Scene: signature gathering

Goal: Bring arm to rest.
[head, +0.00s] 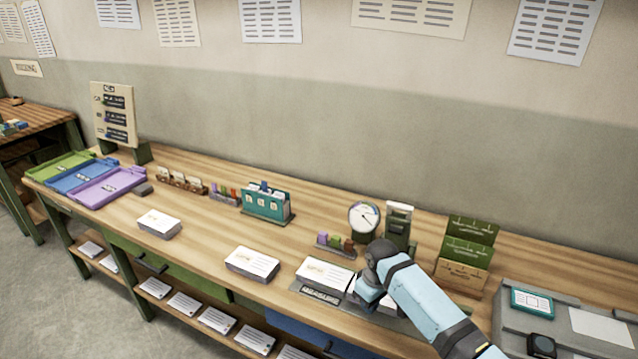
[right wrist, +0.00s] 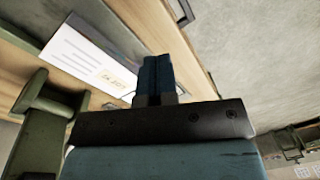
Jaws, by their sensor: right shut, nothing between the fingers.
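My right arm (head: 425,298) reaches in from the lower right over the front of the wooden desk (head: 205,222). Its bent wrist is above the grey tray at the desk's front edge, and the fingers cannot be made out in the head view. In the right wrist view my right gripper (right wrist: 156,75) shows two dark blue fingers pressed together, with nothing between them. A white printed paper stack (right wrist: 90,58) lies beyond and to the left of the fingers. My left gripper is in neither view.
A paper stack (head: 324,272) sits beside my right wrist, with another stack (head: 252,263) farther left. A round dial (head: 364,217), a green card holder (head: 468,243) and a small block rack (head: 335,245) stand behind. A grey console (head: 560,335) is at right. The front-left desktop has free room.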

